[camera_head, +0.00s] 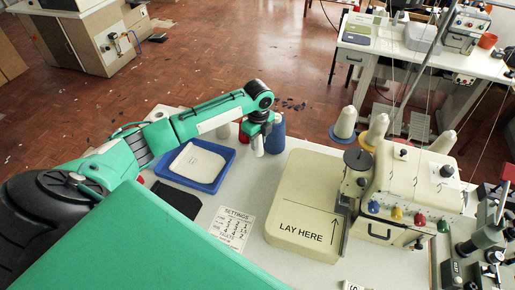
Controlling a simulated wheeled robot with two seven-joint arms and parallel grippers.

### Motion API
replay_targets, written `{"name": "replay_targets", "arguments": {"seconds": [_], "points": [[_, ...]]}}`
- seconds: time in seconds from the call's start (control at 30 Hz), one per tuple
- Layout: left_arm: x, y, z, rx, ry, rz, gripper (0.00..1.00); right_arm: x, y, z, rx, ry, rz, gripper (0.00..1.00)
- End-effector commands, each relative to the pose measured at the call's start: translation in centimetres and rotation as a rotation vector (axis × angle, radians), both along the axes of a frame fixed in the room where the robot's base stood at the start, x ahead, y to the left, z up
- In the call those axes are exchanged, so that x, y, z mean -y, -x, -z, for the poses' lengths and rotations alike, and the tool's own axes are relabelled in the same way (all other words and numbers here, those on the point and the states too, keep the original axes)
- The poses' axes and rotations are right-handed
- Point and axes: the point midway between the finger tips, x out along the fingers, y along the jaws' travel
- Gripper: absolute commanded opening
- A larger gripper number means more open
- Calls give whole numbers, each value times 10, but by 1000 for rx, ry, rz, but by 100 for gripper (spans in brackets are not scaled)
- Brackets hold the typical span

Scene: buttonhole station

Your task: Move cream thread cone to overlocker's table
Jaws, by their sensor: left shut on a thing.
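My left gripper (259,131) reaches over the far side of the pale table (200,265) and points down. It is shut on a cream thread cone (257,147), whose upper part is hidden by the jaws. I cannot tell whether the cone touches the tabletop. A blue cone (276,134) stands just right of it, and a red cone (243,133) is partly hidden on its left. The cream overlocker (410,185) stands at the right, with its flat plate marked "LAY HERE" (290,195) on its left. My right gripper is not in view.
A blue tray (173,179) holding pale cloth, a dark cloth (177,199) and a settings card (232,226) lie left of the plate. More thread cones (345,122) stand behind the overlocker. Another machine table (425,55) is at the back right, across the wooden floor.

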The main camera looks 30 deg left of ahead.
Motion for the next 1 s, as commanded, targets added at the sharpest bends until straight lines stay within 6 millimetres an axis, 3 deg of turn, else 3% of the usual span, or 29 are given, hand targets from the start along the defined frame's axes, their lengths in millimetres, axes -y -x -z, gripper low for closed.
{"name": "replay_targets", "arguments": {"seconds": [0.53,0.9,0.93,1.0], "points": [[0,1,61,-1,0,-1,9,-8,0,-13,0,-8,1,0],[0,0,66,0,0,-1,9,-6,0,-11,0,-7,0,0],[0,0,66,1,0,-1,34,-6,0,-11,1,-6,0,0],[0,0,66,1,0,0,47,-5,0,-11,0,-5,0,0]]}}
